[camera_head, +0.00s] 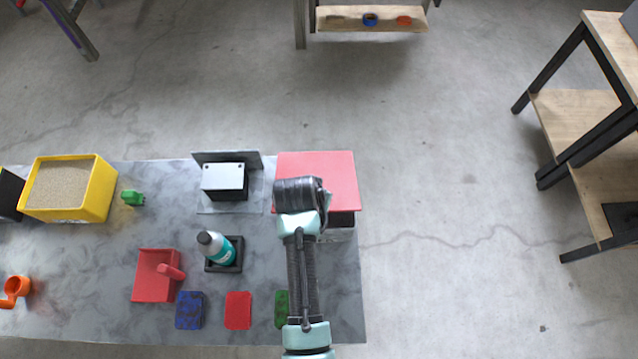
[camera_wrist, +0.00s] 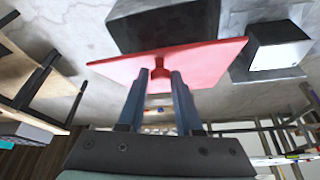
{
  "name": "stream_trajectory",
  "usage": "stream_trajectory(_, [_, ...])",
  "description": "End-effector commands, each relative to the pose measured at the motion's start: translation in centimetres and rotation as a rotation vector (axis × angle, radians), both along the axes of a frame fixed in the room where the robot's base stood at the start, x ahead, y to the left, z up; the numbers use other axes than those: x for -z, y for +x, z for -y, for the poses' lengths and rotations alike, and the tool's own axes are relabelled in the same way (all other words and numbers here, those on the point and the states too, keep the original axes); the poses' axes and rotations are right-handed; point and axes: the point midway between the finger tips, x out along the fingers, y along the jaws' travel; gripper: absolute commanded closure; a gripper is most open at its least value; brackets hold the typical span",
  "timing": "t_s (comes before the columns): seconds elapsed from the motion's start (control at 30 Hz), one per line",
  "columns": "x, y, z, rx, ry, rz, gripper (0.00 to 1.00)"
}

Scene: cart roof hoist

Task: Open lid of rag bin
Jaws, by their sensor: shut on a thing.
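The rag bin's flat red lid (camera_head: 335,172) is at the right end of the bench in the head view. The bin's dark body (camera_head: 341,218) shows under the lid's near edge. In the wrist view the red lid (camera_wrist: 212,62) spans the middle, with the dark bin body (camera_wrist: 165,25) beyond it. My gripper (camera_wrist: 159,82) is shut on the small red knob (camera_wrist: 158,73) of the lid, one blue finger on each side. In the head view my wrist covers the knob and fingertips. I cannot tell how far the lid is raised.
Left of the bin stands a black block with a white top (camera_head: 223,177). A teal bottle (camera_head: 217,247) in a dark holder, a red tray (camera_head: 156,276) and several coloured blocks are nearer. A yellow sand box (camera_head: 70,187) is far left.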

Motion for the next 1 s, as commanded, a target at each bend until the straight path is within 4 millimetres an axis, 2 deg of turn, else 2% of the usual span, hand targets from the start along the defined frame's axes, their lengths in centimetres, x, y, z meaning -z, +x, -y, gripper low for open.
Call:
stream_trajectory(0.03, [-0.8, 0.5, -0.2, -0.003, 0.004, 0.01, 0.84])
stream_trajectory(0.2, [-1.7, 1.0, -0.3, -0.004, 0.004, 0.01, 0.84])
stream_trajectory(0.57, [-1.8, 1.2, -0.4, -0.006, 0.005, 0.008, 0.84])
stream_trajectory(1.0, [-4.0, 3.2, -0.5, -0.007, 0.007, 0.01, 0.83])
